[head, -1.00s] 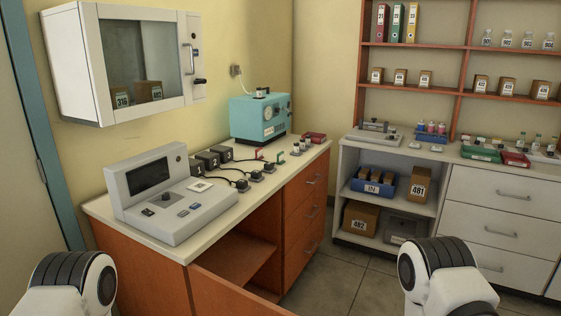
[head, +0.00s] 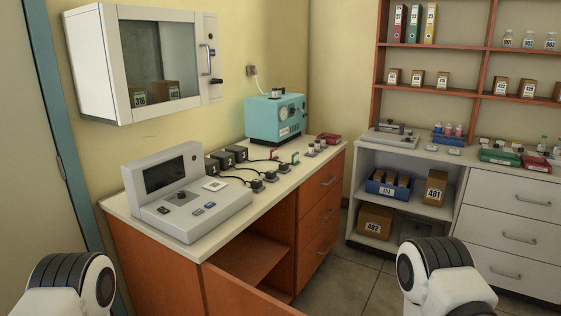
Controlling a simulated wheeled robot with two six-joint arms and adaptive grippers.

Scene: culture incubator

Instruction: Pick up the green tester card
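A small upright green piece (head: 295,157), which looks like the green tester card, stands on the cream worktop (head: 222,222) near its back right part. It is too small to make out any marking. A similar small red piece (head: 274,154) stands to its left. Only rounded white and black links of my two arms show at the bottom left and bottom right, well in front of the worktop. Both grippers are out of the picture.
A grey console (head: 185,195) fills the worktop's front left. Black boxes (head: 236,153) with cables lie between it and a teal machine (head: 275,119). An orange cabinet door (head: 240,294) hangs open below. Grey floor (head: 345,285) is free before the white shelf unit (head: 400,232).

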